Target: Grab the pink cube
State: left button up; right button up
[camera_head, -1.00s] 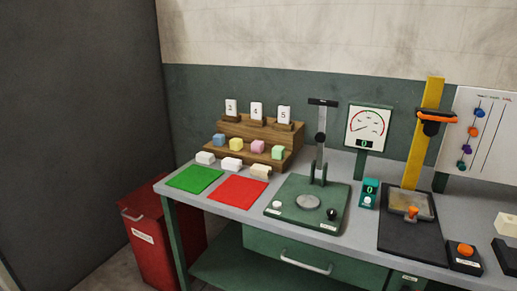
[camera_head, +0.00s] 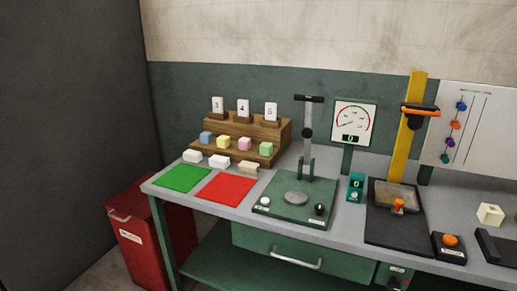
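The pink cube (camera_head: 245,144) sits on the lower step of the wooden stepped rack (camera_head: 279,134) at the back left of the workbench. It stands between the yellow cube (camera_head: 223,142) on its left and the green cube (camera_head: 266,149) on its right. A blue cube (camera_head: 205,138) is at the left end of the same row. Neither of my grippers is in view.
White and cream blocks (camera_head: 219,161) lie in front of the rack. Green (camera_head: 182,178) and red (camera_head: 225,189) mats lie at the bench's front left. A lever press (camera_head: 295,200) stands right of the rack, near a gauge (camera_head: 354,123) and a yellow-post press (camera_head: 411,140).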

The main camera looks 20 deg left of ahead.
aim_at(244, 143)
jog(key=i+j+u, duration=0.15)
jog(key=i+u, duration=0.55)
jog(key=i, duration=0.2)
